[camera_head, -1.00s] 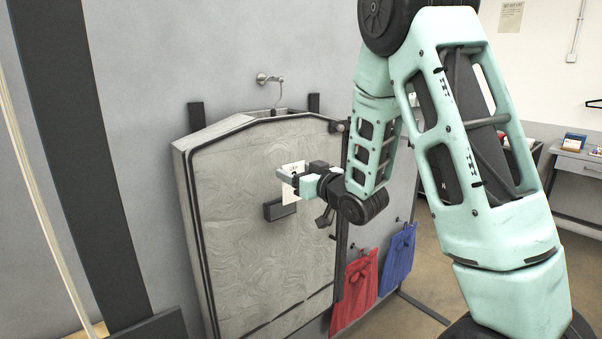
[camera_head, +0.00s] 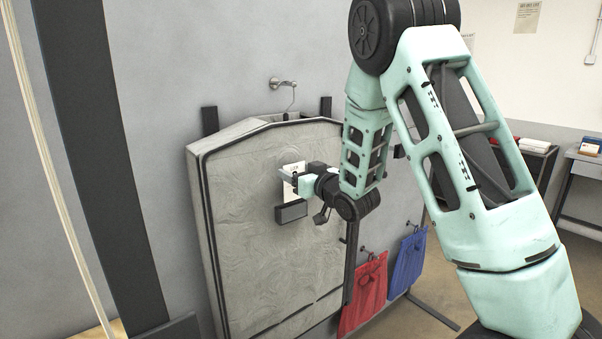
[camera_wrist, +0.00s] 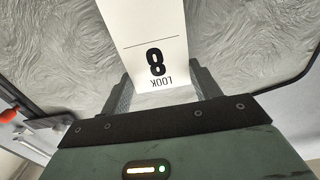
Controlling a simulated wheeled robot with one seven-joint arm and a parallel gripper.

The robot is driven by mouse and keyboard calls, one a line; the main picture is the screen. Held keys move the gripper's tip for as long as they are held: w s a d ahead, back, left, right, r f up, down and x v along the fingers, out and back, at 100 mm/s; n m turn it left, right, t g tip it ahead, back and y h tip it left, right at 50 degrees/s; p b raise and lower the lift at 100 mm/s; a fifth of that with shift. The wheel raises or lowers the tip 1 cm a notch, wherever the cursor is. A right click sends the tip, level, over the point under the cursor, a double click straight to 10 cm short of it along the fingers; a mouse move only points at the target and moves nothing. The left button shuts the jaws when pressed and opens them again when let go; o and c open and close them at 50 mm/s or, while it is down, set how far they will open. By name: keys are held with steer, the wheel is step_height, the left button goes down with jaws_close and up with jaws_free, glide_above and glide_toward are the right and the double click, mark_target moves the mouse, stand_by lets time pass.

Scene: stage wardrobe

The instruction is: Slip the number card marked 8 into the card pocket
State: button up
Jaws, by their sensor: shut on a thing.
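My gripper (camera_head: 290,176) is shut on the white number card (camera_head: 290,196). In the wrist view the card (camera_wrist: 155,25) shows a black 8 and the word LOOK, upside down, between the fingers (camera_wrist: 166,88). The card hangs in front of the grey garment bag (camera_head: 260,250). The dark card pocket (camera_head: 292,213) is on the bag's front. In the head view the card's lower end is right at the pocket's top edge. I cannot tell whether that end is inside the pocket or in front of it. The wrist view does not clearly show the pocket.
The bag hangs from a wall hook (camera_head: 284,84). A red bag (camera_head: 363,298) and a blue bag (camera_head: 408,262) hang low to its right. A dark upright post (camera_head: 90,150) stands at the left. A desk (camera_head: 585,175) is at the far right.

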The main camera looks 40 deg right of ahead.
steer(key=shift+w, duration=0.45)
steer(key=shift+f+b, duration=2.05)
steer(key=shift+f, duration=0.3)
steer(key=shift+f, duration=0.15)
steer(key=o, duration=1)
steer(key=shift+o, duration=0.2)
steer(key=shift+s, duration=0.1)
steer(key=s+b, duration=0.6)
steer(key=s, duration=0.3)
steer(key=shift+f, duration=0.25)
